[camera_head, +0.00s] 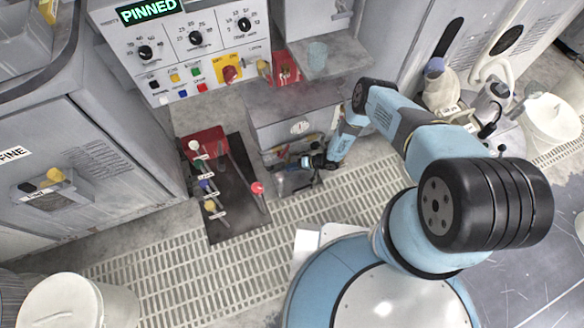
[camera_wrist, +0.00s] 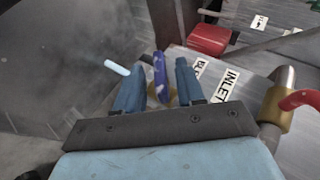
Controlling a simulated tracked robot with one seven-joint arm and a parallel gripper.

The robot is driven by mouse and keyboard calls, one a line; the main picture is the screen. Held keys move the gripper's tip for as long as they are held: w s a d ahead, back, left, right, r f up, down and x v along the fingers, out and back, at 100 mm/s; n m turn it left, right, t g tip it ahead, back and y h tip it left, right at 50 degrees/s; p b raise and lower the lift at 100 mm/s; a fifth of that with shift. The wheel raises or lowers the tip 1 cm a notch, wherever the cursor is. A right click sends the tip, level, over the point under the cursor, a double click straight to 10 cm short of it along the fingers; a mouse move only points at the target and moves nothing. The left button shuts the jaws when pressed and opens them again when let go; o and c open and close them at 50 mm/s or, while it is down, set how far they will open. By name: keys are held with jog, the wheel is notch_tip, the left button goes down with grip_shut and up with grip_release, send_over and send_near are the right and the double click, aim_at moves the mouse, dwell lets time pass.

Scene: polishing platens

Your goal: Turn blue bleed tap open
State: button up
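The blue bleed tap (camera_wrist: 160,78) shows in the wrist view as a dark blue lever beside a plate marked INLET and a partly covered label starting with BL. My gripper (camera_wrist: 159,66) has its two blue fingers apart, one on each side of the lever. Narrow gaps seem to show on both sides, so I see no clear grip. In the head view my gripper (camera_head: 314,163) is low at the front of a grey cabinet (camera_head: 285,105). The tap cannot be made out there. The lever's base is partly hidden behind the gripper.
A red lever (camera_wrist: 300,99) on a brass and steel fitting stands close on the right in the wrist view. A pale rod end (camera_wrist: 117,67) is left of the fingers. A dark floor panel (camera_head: 232,190) with several coloured taps lies left in the head view.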

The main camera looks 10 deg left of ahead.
jog(key=shift+a+f, duration=0.1)
jog(key=shift+a, duration=0.1)
jog(key=shift+c, duration=0.4)
grip_shut()
